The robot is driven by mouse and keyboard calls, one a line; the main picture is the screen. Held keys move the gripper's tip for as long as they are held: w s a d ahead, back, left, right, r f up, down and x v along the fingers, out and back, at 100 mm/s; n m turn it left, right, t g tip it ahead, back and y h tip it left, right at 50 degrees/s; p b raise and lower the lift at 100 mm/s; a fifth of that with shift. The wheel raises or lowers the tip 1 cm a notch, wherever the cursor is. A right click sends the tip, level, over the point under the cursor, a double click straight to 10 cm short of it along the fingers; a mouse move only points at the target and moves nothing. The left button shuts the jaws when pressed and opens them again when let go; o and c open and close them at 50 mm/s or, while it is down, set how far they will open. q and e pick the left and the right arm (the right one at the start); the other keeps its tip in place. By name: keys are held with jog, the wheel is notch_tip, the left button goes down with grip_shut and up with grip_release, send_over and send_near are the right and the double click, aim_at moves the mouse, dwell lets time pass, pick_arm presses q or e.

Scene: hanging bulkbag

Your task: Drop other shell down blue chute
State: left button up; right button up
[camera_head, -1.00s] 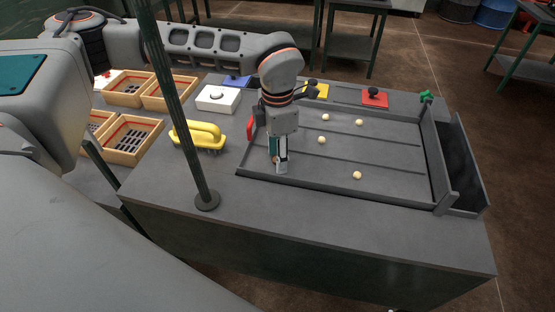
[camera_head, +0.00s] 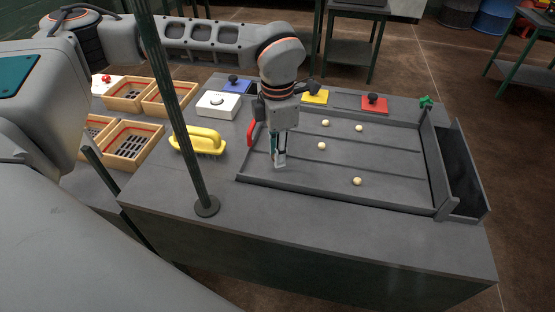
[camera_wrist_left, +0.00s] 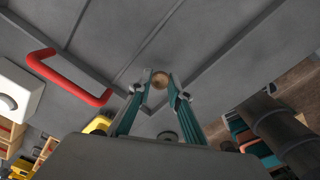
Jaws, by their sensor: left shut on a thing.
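My left gripper (camera_head: 280,163) is shut and points down at the near left corner of the grey tray (camera_head: 300,190). In the left wrist view its fingertips (camera_wrist_left: 160,84) close on a small round brown thing (camera_wrist_left: 160,76), which may be the shell; it is mostly hidden in the head view. I cannot tell whether it touches the tray floor. A blue square (camera_head: 237,84) with a dark knob lies at the back of the table, behind the white box; whether it is the chute is unclear. My right gripper is not in view.
Several cream balls, one in front (camera_head: 357,181), lie in the ridged tray. A red handle (camera_head: 251,133) stands at its left. A yellow brush (camera_head: 198,140), a white box (camera_head: 217,104) and a green post (camera_head: 190,140) are further left. Yellow (camera_head: 315,97) and red (camera_head: 375,104) squares lie behind.

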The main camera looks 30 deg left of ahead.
pick_arm(q)
notch_tip(320, 180, up, 7)
jog(key=shift+r, duration=0.1)
dwell(0.4)
